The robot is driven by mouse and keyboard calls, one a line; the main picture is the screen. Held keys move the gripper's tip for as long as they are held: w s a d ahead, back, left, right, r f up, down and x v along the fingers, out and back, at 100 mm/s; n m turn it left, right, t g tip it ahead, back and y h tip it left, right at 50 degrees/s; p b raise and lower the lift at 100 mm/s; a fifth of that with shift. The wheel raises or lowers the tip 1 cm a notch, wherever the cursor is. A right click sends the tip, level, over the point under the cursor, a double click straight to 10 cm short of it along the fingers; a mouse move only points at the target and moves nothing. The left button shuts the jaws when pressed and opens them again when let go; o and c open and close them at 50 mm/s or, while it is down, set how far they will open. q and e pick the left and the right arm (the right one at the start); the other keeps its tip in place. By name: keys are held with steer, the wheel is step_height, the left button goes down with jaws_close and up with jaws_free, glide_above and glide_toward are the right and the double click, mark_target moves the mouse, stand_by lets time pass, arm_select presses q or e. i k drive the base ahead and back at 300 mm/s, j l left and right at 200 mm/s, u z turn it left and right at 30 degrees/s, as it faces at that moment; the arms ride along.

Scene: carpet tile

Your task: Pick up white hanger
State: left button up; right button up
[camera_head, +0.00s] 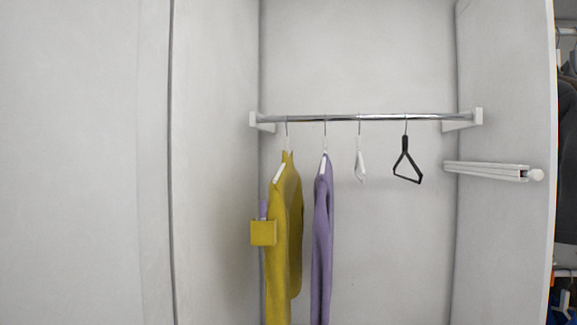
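An empty white hanger (360,165) hangs by its hook from a metal rail (380,117) inside a white closet. It is seen nearly edge-on. It hangs between a purple garment (323,235) on its left and an empty black hanger (406,163) on its right, with a gap on each side. The purple garment and a yellow garment (279,240) hang on light hangers that are mostly hidden inside them. Neither of my grippers is in the head view.
White side walls enclose the rail on the left and right. A folded white rack (490,171) sticks out from the right wall below rail height. A small yellow block (263,233) shows beside the yellow garment. Dark clothes (567,130) hang beyond the right panel. Space below the two empty hangers is clear.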

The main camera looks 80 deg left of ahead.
mark_target(359, 138)
steer(key=u, duration=2.3)
steer(key=z, duration=4.55)
steer(key=u, duration=4.55)
